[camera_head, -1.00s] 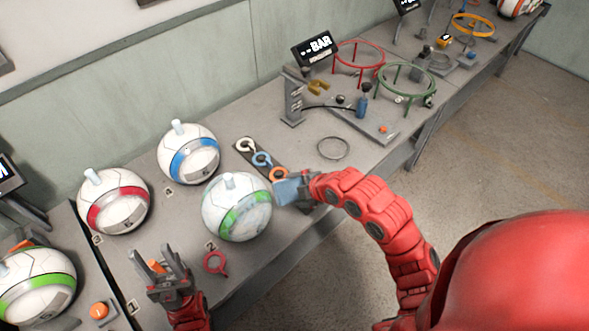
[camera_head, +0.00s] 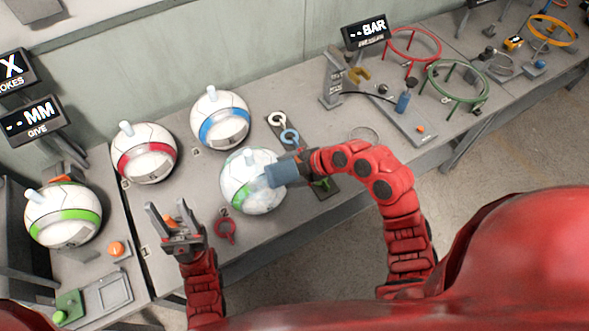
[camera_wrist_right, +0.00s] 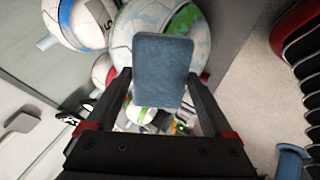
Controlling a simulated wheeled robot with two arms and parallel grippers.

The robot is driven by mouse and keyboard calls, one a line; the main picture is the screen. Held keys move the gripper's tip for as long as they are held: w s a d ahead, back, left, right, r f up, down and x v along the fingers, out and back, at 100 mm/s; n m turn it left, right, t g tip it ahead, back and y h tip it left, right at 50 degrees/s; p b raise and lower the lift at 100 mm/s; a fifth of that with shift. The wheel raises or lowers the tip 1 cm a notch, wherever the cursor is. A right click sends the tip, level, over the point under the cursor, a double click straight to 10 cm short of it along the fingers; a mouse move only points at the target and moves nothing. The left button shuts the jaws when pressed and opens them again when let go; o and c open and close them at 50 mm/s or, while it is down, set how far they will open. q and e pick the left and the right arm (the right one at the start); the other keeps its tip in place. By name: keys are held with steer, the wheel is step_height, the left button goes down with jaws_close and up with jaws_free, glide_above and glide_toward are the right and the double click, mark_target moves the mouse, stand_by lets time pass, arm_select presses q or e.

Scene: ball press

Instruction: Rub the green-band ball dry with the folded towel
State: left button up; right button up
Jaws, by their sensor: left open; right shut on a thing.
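The ball with the green band (camera_head: 236,183) sits on the grey bench, white with a light plug on top. It also fills the top of the right wrist view (camera_wrist_right: 150,22). My right gripper (camera_head: 287,170) is shut on the blue folded towel (camera_head: 281,172), which lies against or just in front of the ball's right side; contact is not certain. The towel (camera_wrist_right: 162,68) stands between both fingers in the right wrist view. My left gripper (camera_head: 175,212) is open, fingers up, left of the ball. Another green-band ball (camera_head: 50,205) sits on the far-left table.
A red-band ball (camera_head: 150,140) and a blue-band ball (camera_head: 220,107) stand behind. Red and green hoop stands (camera_head: 457,83) are farther right.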

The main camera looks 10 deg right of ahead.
steer(key=shift+w+a+f, duration=0.1)
steer(key=shift+a+f, duration=0.2)
steer(key=shift+w+a+f+b, duration=0.3)
steer(key=shift+f+b, duration=0.15)
steer(key=shift+b, duration=0.3)
stand_by(0.4)
